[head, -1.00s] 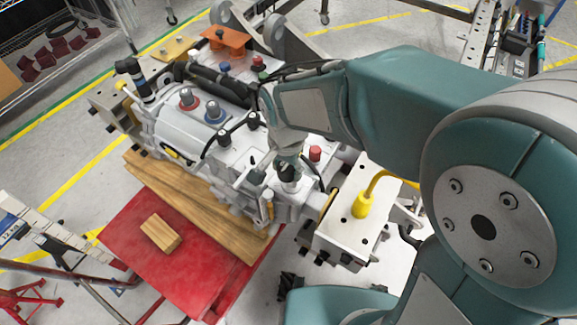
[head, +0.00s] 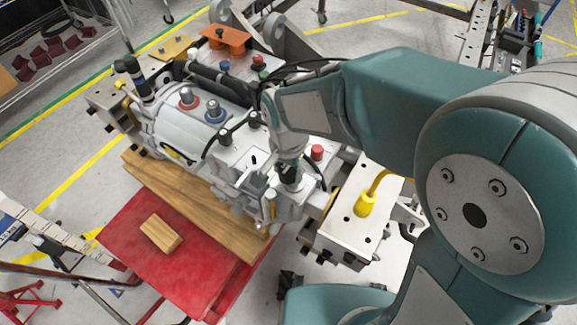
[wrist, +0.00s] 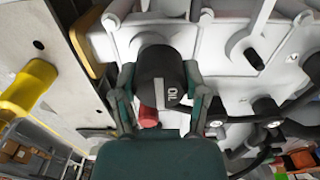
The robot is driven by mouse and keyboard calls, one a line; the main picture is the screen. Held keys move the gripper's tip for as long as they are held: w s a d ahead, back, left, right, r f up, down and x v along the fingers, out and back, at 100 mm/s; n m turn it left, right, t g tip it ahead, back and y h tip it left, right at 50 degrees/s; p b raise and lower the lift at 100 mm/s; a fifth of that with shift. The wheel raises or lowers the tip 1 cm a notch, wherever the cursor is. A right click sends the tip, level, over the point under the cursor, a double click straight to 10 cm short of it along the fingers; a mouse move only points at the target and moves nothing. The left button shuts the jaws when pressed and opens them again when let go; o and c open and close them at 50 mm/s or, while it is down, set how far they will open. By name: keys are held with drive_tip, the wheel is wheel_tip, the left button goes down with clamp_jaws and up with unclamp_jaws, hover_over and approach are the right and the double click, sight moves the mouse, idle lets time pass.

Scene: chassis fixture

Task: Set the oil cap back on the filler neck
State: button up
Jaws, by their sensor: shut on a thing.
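A black oil cap with white lettering (wrist: 160,76) sits between the two fingers of my gripper (wrist: 158,84), which is shut on it. In the head view my gripper (head: 284,172) is over the near right end of the grey engine block (head: 232,172), with the dark cap (head: 290,173) just visible at its fingers. The filler neck is not clearly seen; a pale rounded collar shows behind the cap in the wrist view, and I cannot tell whether the cap touches it.
A red knob (head: 316,152) stands close behind my gripper. A yellow plug (head: 364,206) with a cable is on the pale box at right. Black hoses run close by. A red table (head: 185,275) with a wooden block (head: 160,233) lies at front left.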

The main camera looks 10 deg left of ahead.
drive_tip(key=shift+d+f, duration=0.25)
drive_tip(key=shift+f, duration=0.2)
drive_tip(key=shift+c, duration=0.9)
drive_tip(key=shift+f, duration=0.15)
clamp_jaws()
drive_tip(key=o, duration=1.2)
unclamp_jaws()
drive_tip(key=shift+a, duration=0.15)
drive_tip(key=shift+r, duration=3.05)
